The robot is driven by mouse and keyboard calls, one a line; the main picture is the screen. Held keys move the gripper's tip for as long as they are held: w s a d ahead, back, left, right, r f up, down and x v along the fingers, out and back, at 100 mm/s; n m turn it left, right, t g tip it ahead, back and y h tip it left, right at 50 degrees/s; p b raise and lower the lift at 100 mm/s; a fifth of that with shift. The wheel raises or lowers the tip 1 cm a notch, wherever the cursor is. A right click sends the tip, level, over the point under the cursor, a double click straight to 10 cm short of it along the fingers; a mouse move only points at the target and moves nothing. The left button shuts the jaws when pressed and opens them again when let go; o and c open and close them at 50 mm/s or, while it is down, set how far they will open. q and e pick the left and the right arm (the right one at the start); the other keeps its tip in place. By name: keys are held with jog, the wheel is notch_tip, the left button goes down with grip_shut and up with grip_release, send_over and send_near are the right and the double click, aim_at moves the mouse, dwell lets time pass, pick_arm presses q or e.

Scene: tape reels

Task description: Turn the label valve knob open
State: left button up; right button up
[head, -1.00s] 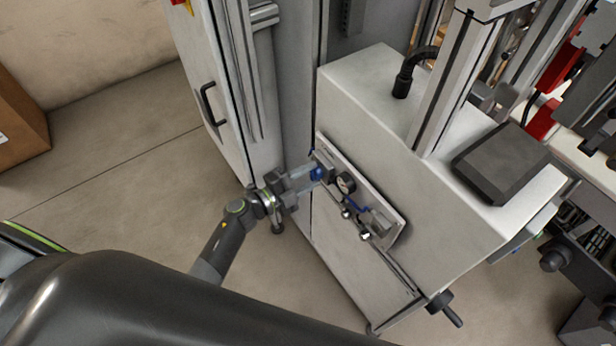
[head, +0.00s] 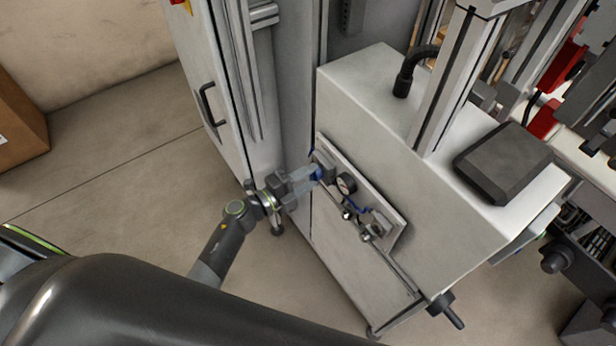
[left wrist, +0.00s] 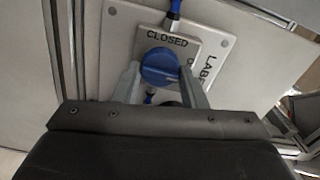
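The label valve knob (left wrist: 160,64) is blue and round, on a pale plate (left wrist: 110,50) with "CLOSED" printed above it. Part of a second word shows to its right, mostly hidden by a finger. The knob also shows as a small blue spot in the head view (head: 317,174). My left gripper (head: 312,175) is at the knob. In the left wrist view its fingers (left wrist: 160,76) stand apart, one on each side of the knob. I cannot make out firm contact or the pointer's direction. My right gripper is not in view.
A pressure gauge (head: 346,184) and small fittings (head: 372,231) sit beside the knob on the panel. The white machine housing (head: 440,190) rises behind. A cabinet door with a black handle (head: 208,104) stands to the left. A black crank handle (head: 446,308) projects lower right. Open floor lies left.

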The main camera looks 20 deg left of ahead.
pick_arm(q)
jog(key=o, duration=0.4)
jog(key=b+v, duration=0.4)
jog(key=v, duration=1.3)
jog(key=shift+s+a+f, duration=0.1)
jog(key=shift+s+a, duration=0.1)
